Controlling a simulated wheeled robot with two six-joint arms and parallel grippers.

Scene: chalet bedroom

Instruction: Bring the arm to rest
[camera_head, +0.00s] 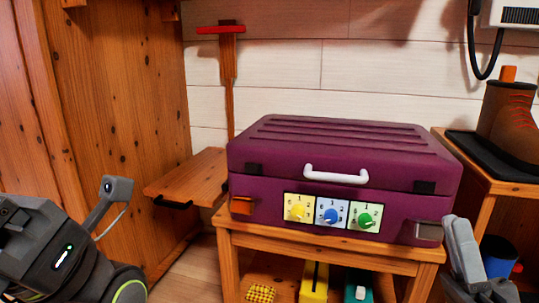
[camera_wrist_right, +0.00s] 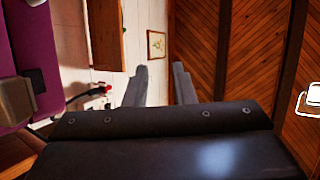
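My right gripper (camera_head: 462,240) is at the lower right of the head view, in front of the right end of the purple case. In the right wrist view its two grey fingers (camera_wrist_right: 158,75) stand apart with nothing between them, so it is open and empty. My left arm comes in at the lower left of the head view, but its fingers do not show.
A purple case (camera_head: 340,150) with a white handle and three coloured dials stands on a wooden stand (camera_head: 300,237). A boot (camera_head: 508,115) stands on a black mat on a shelf at the right. A low wooden ledge (camera_head: 190,175) is left of the case.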

